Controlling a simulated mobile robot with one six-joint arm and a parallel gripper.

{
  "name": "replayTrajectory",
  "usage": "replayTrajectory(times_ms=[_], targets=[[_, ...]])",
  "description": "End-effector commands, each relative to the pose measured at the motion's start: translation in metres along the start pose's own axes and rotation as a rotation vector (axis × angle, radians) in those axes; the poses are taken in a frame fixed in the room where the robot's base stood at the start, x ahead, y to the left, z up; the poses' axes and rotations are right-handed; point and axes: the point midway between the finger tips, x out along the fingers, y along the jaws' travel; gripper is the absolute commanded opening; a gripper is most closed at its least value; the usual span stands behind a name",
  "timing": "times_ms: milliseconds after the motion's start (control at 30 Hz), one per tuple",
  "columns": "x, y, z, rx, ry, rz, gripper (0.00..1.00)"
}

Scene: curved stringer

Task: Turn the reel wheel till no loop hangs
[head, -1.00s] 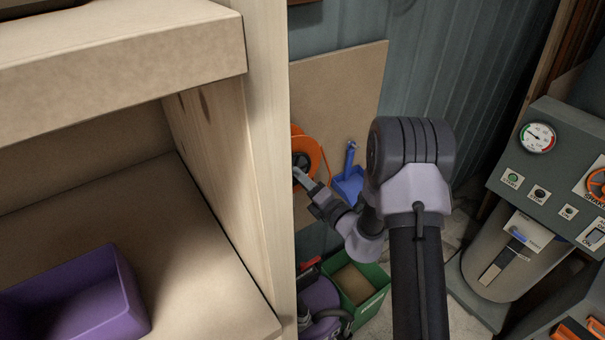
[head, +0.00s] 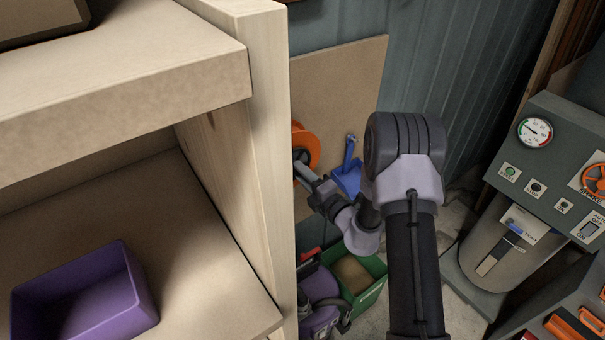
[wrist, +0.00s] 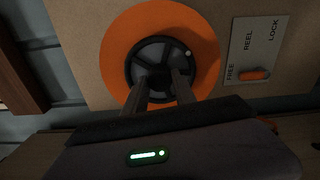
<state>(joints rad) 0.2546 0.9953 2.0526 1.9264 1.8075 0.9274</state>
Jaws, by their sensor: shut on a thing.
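The orange reel (head: 311,146) is on a tan board, partly hidden by the wooden post in the head view. In the wrist view the orange reel disc (wrist: 116,38) has a black spoked reel wheel (wrist: 150,45) at its middle, with a small pale spot at the upper right of its rim. My gripper (wrist: 160,76) reaches onto the wheel, its two fingers shut on a part near the hub. A plate marked FREE, REEL, LOCK (wrist: 252,48) has an orange lever (wrist: 254,75) beside FREE. My gripper body hides what is below the reel; I cannot see any loop.
The wooden post (head: 262,150) and shelf stand close left of my arm. A blue dustpan (head: 349,176) hangs right of the reel. A green crate (head: 372,290) and purple machine (head: 320,300) are below. A grey control panel (head: 560,160) stands right.

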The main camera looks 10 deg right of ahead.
Motion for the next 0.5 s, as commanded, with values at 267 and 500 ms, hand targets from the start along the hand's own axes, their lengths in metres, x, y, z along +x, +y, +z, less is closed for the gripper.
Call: replayTrajectory(times_ms=[267, 500], targets=[[-0.0001, -0.0002, 0.0, 0.0, 0.0, -0.001, 0.54], [-0.0002, -0.0001, 0.0, -0.001, 0.0, 0.0, 0.54]])
